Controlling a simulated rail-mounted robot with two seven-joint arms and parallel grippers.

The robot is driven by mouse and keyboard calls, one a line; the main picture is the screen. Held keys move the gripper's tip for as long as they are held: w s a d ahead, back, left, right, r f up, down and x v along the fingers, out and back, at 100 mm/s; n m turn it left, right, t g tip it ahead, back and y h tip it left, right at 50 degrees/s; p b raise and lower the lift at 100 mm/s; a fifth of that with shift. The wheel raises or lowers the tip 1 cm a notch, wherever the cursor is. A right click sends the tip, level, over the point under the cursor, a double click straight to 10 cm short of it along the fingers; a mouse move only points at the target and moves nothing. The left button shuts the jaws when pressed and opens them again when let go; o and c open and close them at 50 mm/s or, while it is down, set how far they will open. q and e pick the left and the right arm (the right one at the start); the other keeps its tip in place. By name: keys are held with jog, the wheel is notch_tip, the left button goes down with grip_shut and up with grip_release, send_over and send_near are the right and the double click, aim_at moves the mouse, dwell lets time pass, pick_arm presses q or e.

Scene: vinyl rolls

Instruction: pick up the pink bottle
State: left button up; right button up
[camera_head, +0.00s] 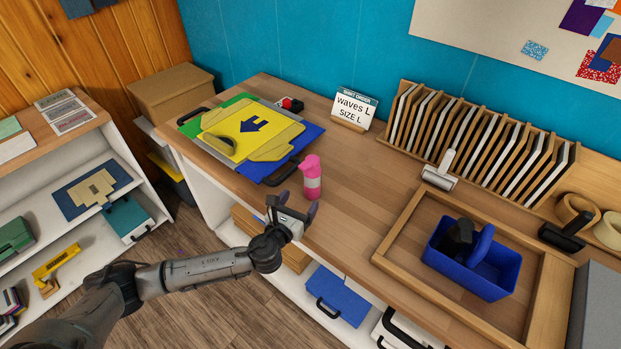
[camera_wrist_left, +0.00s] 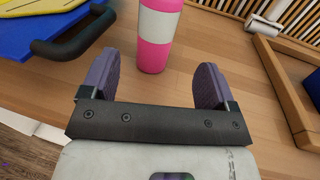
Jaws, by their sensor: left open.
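The pink bottle (camera_head: 312,181) stands upright on the wooden workbench, with a pale band around its middle. My left gripper (camera_head: 295,202) is open and empty at the bench's front edge, just in front of the bottle. In the left wrist view the bottle (camera_wrist_left: 158,35) stands beyond the gap between the two purple fingertips (camera_wrist_left: 156,80), roughly centred and apart from both. Its top is cut off in that view. My right gripper is not in view.
Left of the bottle lies a stack of yellow, green and blue boards (camera_head: 250,133) with dark handles. A size sign (camera_head: 354,108) stands behind. To the right are a roller (camera_head: 440,172), a wooden tray (camera_head: 404,215) and a blue caddy (camera_head: 470,275).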

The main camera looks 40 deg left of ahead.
aim_at(309, 185)
pick_arm(q)
jog(key=x, duration=0.4)
jog(key=shift+w, duration=0.1)
jog(key=p+x, duration=0.1)
jog(key=x, duration=0.3)
jog(key=shift+w+a+r+p, duration=0.15)
jog(key=shift+a+p, duration=0.05)
jog(key=shift+p, duration=0.2)
jog(key=shift+w+a, duration=0.1)
jog(key=shift+w, duration=0.3)
jog(key=c, duration=1.1)
jog(key=shift+c, duration=0.2)
